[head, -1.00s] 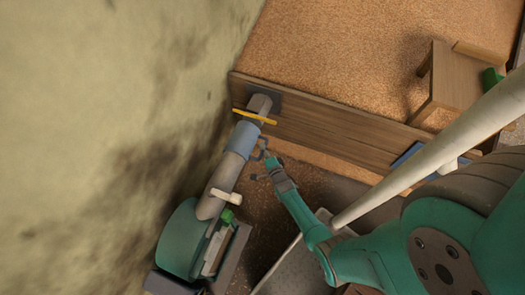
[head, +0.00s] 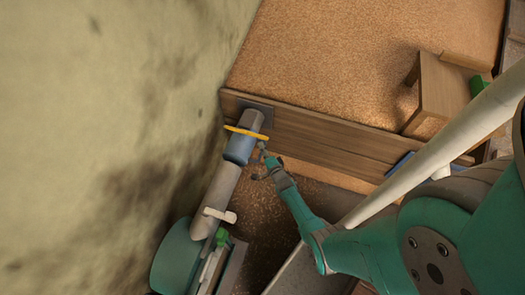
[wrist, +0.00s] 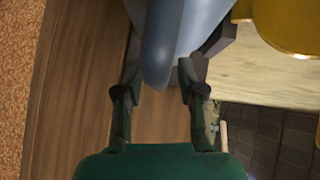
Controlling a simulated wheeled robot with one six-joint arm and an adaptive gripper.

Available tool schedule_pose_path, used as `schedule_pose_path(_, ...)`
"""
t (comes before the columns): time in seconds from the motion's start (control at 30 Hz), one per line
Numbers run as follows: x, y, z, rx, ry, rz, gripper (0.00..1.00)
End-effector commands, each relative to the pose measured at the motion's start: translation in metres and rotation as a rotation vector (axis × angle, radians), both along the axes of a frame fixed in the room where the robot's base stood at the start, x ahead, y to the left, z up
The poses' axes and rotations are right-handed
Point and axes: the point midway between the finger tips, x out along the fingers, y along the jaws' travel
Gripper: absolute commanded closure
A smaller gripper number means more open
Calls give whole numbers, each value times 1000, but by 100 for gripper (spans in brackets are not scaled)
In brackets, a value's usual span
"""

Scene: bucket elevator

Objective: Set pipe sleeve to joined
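The pipe sleeve (head: 240,146) is a blue collar on a slanting grey pipe (head: 220,192) in the head view. Its upper end is at a yellow ring (head: 246,132), below the short grey pipe stub (head: 251,119) on the wooden board. My gripper (head: 259,164) is just right of the sleeve, its fingers spread. In the wrist view, a rounded blue-grey part (wrist: 158,65), apparently of the sleeve, lies between the fingertips (wrist: 160,80). The fingers stand apart on either side of it; firm contact cannot be made out. The seam at the ring is too small to judge.
A wooden board (head: 320,138) edges a bed of orange-brown grain (head: 340,60). A stained wall (head: 90,130) stands close on the left. A white lever (head: 219,215) and green housing (head: 178,258) are lower on the pipe. A pale pole (head: 430,160) crosses at right.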

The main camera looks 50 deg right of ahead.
Motion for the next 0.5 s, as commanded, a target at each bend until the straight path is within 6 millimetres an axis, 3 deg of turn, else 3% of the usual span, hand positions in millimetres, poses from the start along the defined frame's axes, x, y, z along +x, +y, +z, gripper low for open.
schedule_pose_path(0.3, -2, 3, -1, -1, 0, 3, 59)
schedule_pose_path(0.5, -18, 10, 1, 0, 1, 3, 59)
